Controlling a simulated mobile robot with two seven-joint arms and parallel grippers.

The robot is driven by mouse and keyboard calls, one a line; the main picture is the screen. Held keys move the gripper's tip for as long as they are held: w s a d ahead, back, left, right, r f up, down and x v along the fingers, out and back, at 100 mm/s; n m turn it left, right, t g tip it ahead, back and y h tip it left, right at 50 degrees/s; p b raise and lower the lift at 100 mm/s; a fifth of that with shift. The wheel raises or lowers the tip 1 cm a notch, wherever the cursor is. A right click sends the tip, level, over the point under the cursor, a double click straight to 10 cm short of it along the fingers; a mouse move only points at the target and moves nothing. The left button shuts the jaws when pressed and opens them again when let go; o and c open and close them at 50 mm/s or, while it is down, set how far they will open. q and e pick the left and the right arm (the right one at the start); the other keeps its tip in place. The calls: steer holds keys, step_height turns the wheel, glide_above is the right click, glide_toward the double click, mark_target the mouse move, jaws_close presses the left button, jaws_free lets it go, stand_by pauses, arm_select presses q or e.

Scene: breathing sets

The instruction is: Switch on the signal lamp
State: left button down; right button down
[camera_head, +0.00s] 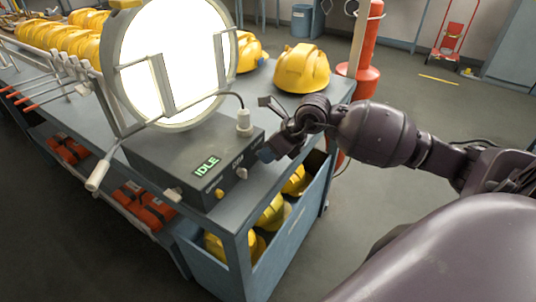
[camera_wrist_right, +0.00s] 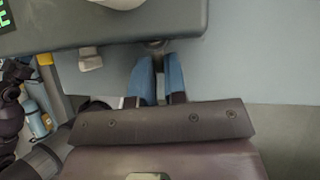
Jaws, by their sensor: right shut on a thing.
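The signal lamp (camera_head: 172,60) has a big round white face in a grey ring, with levers and bars across it. It stands on a dark grey box (camera_head: 180,150) whose small green display (camera_head: 207,166) reads IDLE. A yellow knob (camera_head: 219,193) and a pale knob (camera_head: 241,173) sit on the box's front. My right gripper (camera_head: 268,154) is at the right end of that front. In the right wrist view its blue fingers (camera_wrist_right: 157,75) are shut around a dark knob (camera_wrist_right: 154,44) at the box's edge, mostly hidden. My left gripper is not in view.
Yellow helmets stand on the bench (camera_head: 322,98), one (camera_head: 302,68) right of the lamp, and others lie in a blue bin (camera_head: 285,240) below. Red-handled rods (camera_head: 35,88) stick out at left. A red post (camera_head: 366,50) stands behind my right arm.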

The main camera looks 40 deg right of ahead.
steer(key=c, duration=1.2)
jaws_free()
steer(key=shift+o, duration=0.2)
steer(key=v, duration=1.1)
